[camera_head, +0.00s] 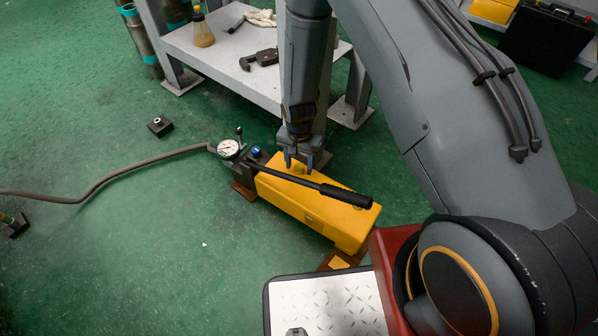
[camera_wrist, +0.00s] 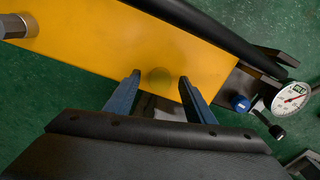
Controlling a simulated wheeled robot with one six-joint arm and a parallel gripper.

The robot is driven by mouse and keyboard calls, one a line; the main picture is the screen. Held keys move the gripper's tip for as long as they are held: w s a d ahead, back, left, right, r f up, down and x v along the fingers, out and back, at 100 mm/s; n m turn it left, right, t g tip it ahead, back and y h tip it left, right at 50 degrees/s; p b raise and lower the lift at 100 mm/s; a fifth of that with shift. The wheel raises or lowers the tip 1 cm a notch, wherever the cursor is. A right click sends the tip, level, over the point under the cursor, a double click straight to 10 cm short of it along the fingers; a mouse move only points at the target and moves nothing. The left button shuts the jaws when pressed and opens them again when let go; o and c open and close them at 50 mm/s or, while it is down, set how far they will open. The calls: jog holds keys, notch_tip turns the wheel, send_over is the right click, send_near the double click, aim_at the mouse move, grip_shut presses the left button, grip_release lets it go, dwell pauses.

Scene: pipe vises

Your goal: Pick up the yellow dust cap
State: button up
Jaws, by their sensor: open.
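A faint round olive-yellow disc, which looks like the yellow dust cap (camera_wrist: 159,76), sits on the yellow pump body (camera_wrist: 110,50) in the wrist view. It lies between my finger lines and just beyond the fingertips. It blends with the pump's colour, and I cannot tell its height. My gripper (camera_wrist: 160,80) is open, with nothing between its fingers. In the head view my gripper (camera_head: 299,165) points down over the yellow pump (camera_head: 315,212), near its gauge end. The cap cannot be made out there.
The black pump lever (camera_head: 310,182) runs along the pump, close to my gripper. A pressure gauge (camera_head: 229,149) and a blue knob (camera_head: 256,152) are at the pump's left end. A hose (camera_head: 110,180) lies on the floor. A grey bench (camera_head: 225,55) stands behind.

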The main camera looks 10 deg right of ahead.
jog(key=c, duration=1.1)
